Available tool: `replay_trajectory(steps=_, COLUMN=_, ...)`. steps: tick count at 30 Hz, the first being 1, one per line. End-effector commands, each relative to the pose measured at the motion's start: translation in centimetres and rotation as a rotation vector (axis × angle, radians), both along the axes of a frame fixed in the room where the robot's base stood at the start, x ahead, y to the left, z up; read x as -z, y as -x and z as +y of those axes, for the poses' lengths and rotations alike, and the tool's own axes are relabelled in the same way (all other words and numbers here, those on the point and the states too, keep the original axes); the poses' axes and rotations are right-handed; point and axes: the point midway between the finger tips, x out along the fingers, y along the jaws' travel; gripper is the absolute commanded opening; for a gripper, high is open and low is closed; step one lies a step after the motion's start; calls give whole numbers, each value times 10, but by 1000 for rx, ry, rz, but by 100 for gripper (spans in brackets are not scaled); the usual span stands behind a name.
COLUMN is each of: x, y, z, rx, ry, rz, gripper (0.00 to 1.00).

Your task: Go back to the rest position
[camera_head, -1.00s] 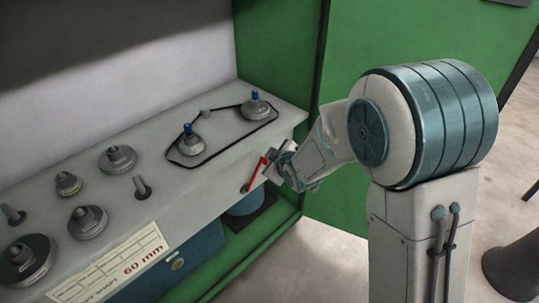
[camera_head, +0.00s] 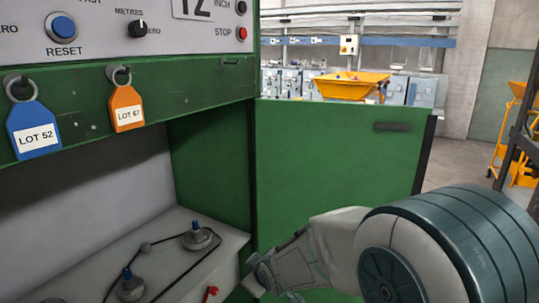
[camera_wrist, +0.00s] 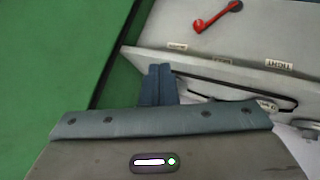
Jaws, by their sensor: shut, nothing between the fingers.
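My gripper shows in the wrist view (camera_wrist: 158,84) with its two dark blue fingers together and nothing between them. It is in front of the grey bench (camera_wrist: 230,72), apart from the red lever (camera_wrist: 216,17). In the head view my arm comes in from the lower right, and its wrist end is beside the bench's right end; the fingertips cannot be made out there. The red lever (camera_head: 210,292) is only partly visible at the bottom edge of the head view.
A black belt (camera_head: 165,257) runs around blue-topped pulleys on the bench. A green panel (camera_head: 340,150) stands behind my arm. Blue (camera_head: 33,128) and orange (camera_head: 126,107) lot tags hang at the left. An orange bin (camera_head: 350,86) is in the background.

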Motion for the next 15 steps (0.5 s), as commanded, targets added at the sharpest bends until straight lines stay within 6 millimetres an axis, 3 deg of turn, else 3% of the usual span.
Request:
replay_trajectory(steps=1, x=-31, y=7, z=-19, rx=58, ry=-9, rz=33, gripper=0)
replay_trajectory(steps=8, x=-102, y=56, z=-92, rx=318, ry=-54, rz=216, gripper=0)
replay_trajectory(steps=15, x=-169, y=127, z=-151, rx=592, ry=-113, rz=400, gripper=0)
